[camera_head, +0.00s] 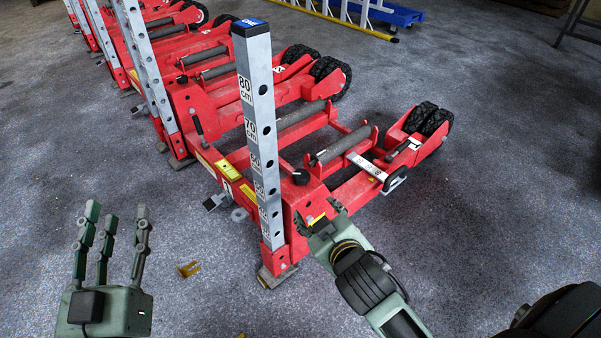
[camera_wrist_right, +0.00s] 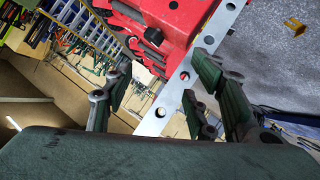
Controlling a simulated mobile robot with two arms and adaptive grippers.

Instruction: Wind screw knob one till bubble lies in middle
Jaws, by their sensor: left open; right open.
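The nearest red trolley jack (camera_head: 330,190) has a "1" label on its wheel arm. A black knob (camera_head: 300,177) sits on its red frame, right of the upright silver scale post (camera_head: 262,140). A yellow strip (camera_head: 228,170), maybe the level, lies left of the post; its bubble is too small to make out. My right gripper (camera_head: 320,214) is open and empty at the jack's front corner, below the knob. My left gripper (camera_head: 110,245) is open, fingers up, over bare floor.
More red jacks (camera_head: 180,45) with posts stand in a row behind, to the left. Small yellow pieces (camera_head: 188,269) lie on the grey floor. A yellow and blue ladder-like frame (camera_head: 340,18) is at the back.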

